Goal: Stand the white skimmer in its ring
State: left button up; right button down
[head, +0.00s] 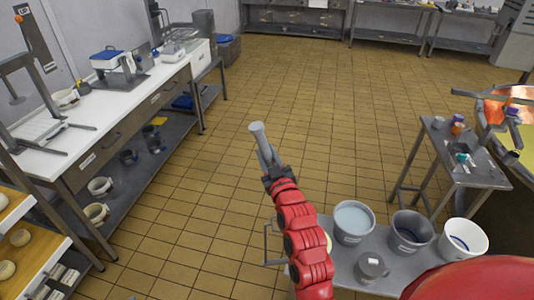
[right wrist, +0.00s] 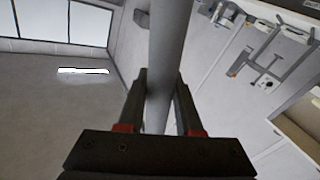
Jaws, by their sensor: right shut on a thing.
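My right gripper (head: 268,165) is shut on a pale grey rod (head: 257,134), which looks like the white skimmer's handle. The rod stands up out of the jaws, slightly tilted, over the tiled floor. In the right wrist view the rod (right wrist: 168,50) runs between the two fingers (right wrist: 160,105). The skimmer's head is not clearly seen. A thin grey metal frame (head: 267,243) sticks out at the low bench's left end, beside my right arm; I cannot tell whether it holds the ring. My left gripper is not in view.
On the low grey bench (head: 345,277) stand a bucket of bluish liquid (head: 353,220), a grey bucket (head: 411,231), a white bucket (head: 464,239) and a grey jug (head: 370,267). A small table (head: 480,175) and a copper vat (head: 515,95) are right. A white-topped counter (head: 105,112) is left. Mid-floor is clear.

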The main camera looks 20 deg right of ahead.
jog(key=shift+s+a+f, duration=0.1)
jog(key=shift+a+f, duration=0.05)
jog(key=shift+f, duration=0.35)
notch_tip(320, 180, down, 10)
jog(key=w+a+b, duration=0.1)
jog(key=a+b, duration=0.1)
jog(key=shift+a, duration=0.2)
jog(key=shift+s+r, duration=0.15)
jog(key=shift+s, duration=0.05)
dwell(0.4)
jog(key=shift+b, duration=0.5)
jog(key=c, duration=0.5)
grip_release()
